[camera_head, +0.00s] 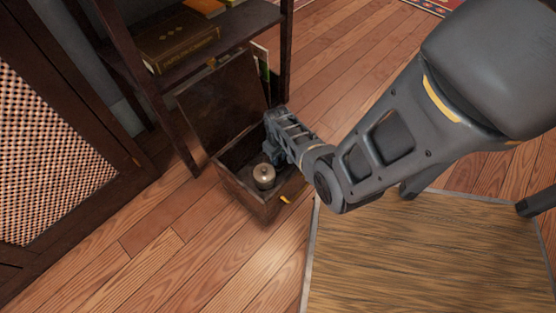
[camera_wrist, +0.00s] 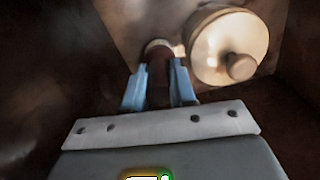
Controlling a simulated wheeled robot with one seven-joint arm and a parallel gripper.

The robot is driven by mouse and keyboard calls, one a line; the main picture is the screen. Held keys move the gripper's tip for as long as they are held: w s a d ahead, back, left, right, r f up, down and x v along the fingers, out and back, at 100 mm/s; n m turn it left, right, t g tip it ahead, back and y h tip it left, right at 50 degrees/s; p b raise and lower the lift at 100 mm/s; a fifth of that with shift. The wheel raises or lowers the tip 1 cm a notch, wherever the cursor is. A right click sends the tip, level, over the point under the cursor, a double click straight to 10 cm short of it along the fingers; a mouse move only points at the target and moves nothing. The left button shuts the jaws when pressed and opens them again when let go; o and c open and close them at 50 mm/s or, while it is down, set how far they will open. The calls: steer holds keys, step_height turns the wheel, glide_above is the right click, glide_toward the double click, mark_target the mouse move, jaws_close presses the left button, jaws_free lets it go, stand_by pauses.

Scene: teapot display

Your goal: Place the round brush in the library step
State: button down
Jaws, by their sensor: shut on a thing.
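The library step (camera_head: 240,194) is a dark wooden box on the floor with its lid (camera_head: 222,95) raised. My gripper (camera_head: 280,142) reaches down into the box at its right side; its fingertips are hidden in the head view. In the wrist view, the blue fingers of my gripper (camera_wrist: 158,88) are shut on a thin brown handle with a pale round end, which looks like the round brush (camera_wrist: 158,62). A brass lidded pot (camera_head: 264,176) stands inside the box, and it also shows in the wrist view (camera_wrist: 229,42), close to the right of the brush.
A dark shelf with a brown book (camera_head: 178,42) stands behind the box. A lattice-panelled cabinet (camera_head: 55,150) is at the left. A wood-topped table (camera_head: 430,255) fills the lower right, near my arm. The plank floor (camera_head: 190,255) in front of the box is clear.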

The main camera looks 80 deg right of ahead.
steer(key=shift+f, duration=0.25)
steer(key=c, duration=1.2)
jaws_free()
step_height(320, 180, up, 12)
steer(key=p, duration=0.6)
steer(key=shift+p, duration=0.4)
steer(key=s+a+r+n+t+h, duration=0.2)
steer(key=a+r+t, duration=0.15)
steer(key=a, duration=0.55)
steer(key=s+a+r+n+t+h, duration=0.25)
steer(key=a+r, duration=0.25)
steer(key=a, duration=0.5)
steer(key=s+a+r+n+t+y, duration=0.1)
steer(key=s+a+r+t, duration=0.1)
steer(key=r, duration=0.8)
steer(key=s+a+r+n+t+y, duration=0.1)
steer(key=a+r+t, duration=0.3)
steer(key=r, duration=0.6)
steer(key=s+a+r+n+t+y, duration=0.1)
steer(key=s+a+r+t+y, duration=0.1)
steer(key=a+r, duration=0.5)
step_height(320, 180, up, 4)
steer(key=shift+s+r+n+t, duration=0.1)
steer(key=shift+s+n+t, duration=0.25)
steer(key=shift+t, duration=0.15)
steer(key=shift+y, duration=0.25)
